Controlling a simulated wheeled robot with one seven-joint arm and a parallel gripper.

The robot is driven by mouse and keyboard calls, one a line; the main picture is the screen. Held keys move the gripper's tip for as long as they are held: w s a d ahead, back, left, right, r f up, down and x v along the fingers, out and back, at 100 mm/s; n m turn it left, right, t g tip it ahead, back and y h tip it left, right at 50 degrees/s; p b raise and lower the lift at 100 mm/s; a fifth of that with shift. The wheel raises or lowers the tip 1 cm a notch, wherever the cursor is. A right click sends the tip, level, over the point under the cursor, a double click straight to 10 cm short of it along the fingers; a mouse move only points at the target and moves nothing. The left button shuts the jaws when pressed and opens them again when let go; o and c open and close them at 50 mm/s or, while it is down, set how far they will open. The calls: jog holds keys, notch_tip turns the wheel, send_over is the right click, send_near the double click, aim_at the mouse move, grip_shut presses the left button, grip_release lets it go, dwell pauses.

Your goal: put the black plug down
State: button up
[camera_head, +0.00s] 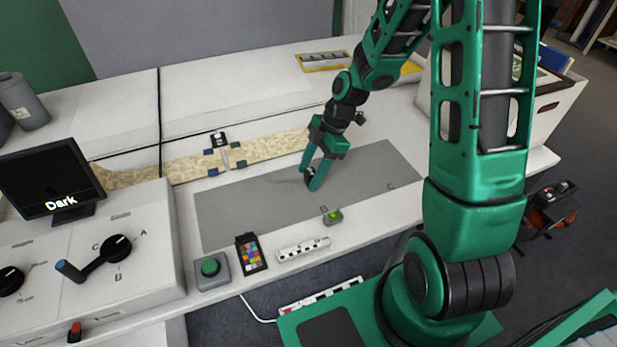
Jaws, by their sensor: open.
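My gripper (312,180) is open, its green fingers pointing down over the grey mat (240,205). A small black piece, which looks like the black plug (311,186), shows at the fingertips, low at the mat. The fingers partly hide it. I cannot tell whether it touches a finger or whether it rests fully on the mat.
A small green-topped item (333,216) sits at the mat's front edge. In front are a colour chart (251,252), a white scale bar (303,249) and a green button box (212,271). A control panel (130,270) with a "Dark" screen stands left. The mat's left part is clear.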

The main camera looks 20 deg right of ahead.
aim_at(308, 173)
jog(key=shift+c, duration=0.6)
jog(key=c, duration=1.1)
jog(key=shift+c, duration=0.2)
jog(key=shift+r, duration=0.1)
jog(key=shift+r, duration=0.4)
jog(key=r, duration=0.3)
jog(key=shift+s+a+r, duration=0.15)
jog(key=shift+a+r, duration=0.2)
jog(key=shift+r, duration=0.05)
jog(key=s+a+r, duration=0.5)
jog(key=a+r, duration=0.1)
jog(key=a, duration=0.3)
jog(key=shift+s+a+r, duration=0.15)
jog(key=shift+s+a, duration=0.05)
jog(key=shift+s, duration=0.2)
